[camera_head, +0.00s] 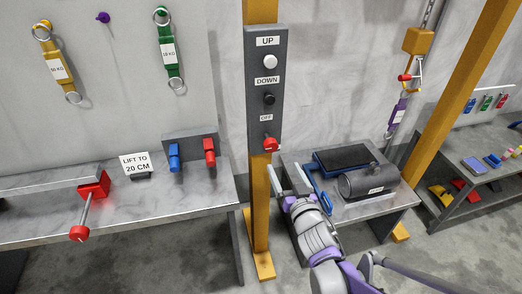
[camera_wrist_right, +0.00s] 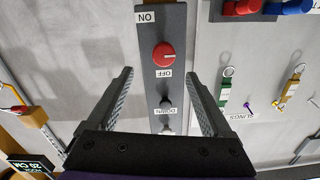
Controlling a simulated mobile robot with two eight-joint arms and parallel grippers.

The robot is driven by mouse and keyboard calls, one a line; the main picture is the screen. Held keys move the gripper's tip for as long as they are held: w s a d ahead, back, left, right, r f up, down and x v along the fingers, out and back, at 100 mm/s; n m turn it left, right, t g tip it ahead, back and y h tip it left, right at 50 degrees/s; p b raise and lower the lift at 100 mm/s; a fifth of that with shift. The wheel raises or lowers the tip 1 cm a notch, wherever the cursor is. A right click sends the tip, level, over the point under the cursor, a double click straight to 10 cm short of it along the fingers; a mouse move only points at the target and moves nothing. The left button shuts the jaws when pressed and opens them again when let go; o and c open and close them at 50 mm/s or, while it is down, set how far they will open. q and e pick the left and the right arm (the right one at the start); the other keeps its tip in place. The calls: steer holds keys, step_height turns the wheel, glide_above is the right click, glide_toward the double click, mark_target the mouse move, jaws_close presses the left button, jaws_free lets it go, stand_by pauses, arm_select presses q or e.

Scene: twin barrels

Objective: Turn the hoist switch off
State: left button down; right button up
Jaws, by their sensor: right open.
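The hoist switch is a round red knob (camera_head: 270,144) low on the dark control panel (camera_head: 282,60), which is fixed to a yellow post. It also shows in the right wrist view (camera_wrist_right: 163,55), between the OFF and ON labels, with a small pale mark; its exact setting is hard to tell. The panel also has a white UP button (camera_head: 269,62) and a black DOWN button (camera_head: 269,99). My right gripper (camera_head: 284,170) is open and empty, just below the knob in the head view. In its wrist view the fingers point towards the panel, apart from the knob. My left gripper is not in view.
A bench (camera_head: 290,158) with a dark cylinder (camera_head: 368,181) and a blue-framed tray (camera_head: 345,158) stands right of the post. A left table (camera_head: 200,195) carries a red-handled lever (camera_head: 95,187) and blue and red knobs. Open wall surrounds the panel.

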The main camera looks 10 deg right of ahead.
mark_target(272, 148)
steer(key=w, duration=0.7)
steer(key=w+a+p, duration=0.1)
steer(key=w, duration=0.3)
jaws_close()
stand_by(0.3)
